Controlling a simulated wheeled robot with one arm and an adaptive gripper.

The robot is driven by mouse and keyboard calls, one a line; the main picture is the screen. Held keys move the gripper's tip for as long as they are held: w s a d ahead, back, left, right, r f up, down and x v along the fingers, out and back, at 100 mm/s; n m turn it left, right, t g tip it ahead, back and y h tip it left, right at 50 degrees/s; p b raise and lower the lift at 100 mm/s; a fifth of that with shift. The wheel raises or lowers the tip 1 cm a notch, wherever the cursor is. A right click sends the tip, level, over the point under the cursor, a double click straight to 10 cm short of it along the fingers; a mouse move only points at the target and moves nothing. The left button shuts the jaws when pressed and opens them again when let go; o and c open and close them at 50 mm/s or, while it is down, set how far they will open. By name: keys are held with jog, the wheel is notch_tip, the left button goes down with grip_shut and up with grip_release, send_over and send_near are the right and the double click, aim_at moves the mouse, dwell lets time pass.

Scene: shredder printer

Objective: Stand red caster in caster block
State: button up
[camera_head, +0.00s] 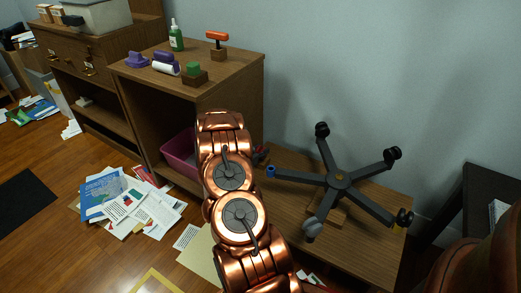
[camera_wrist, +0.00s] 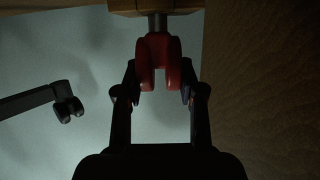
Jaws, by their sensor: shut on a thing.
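The red caster (camera_wrist: 158,60) is between my gripper's fingertips (camera_wrist: 160,85) in the wrist view. My gripper is shut on its wheel part. The caster's grey metal stem (camera_wrist: 157,22) points toward a light wooden block (camera_wrist: 180,6) at the top edge of that view. The stem's end meets the block's edge in the picture; I cannot tell if it is inside, touching or in front. Only a strip of the block shows. In the head view a small red and dark patch (camera_head: 262,155) shows beside my arm, and the arm hides most of my gripper.
A leg (camera_wrist: 35,100) shows in the wrist view. The cabinet (camera_head: 225,95) stands close left. Papers (camera_head: 140,205) litter the floor.

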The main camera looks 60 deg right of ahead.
jog(key=shift+f, duration=0.55)
jog(key=o, duration=1.3)
jog(key=v, duration=1.2)
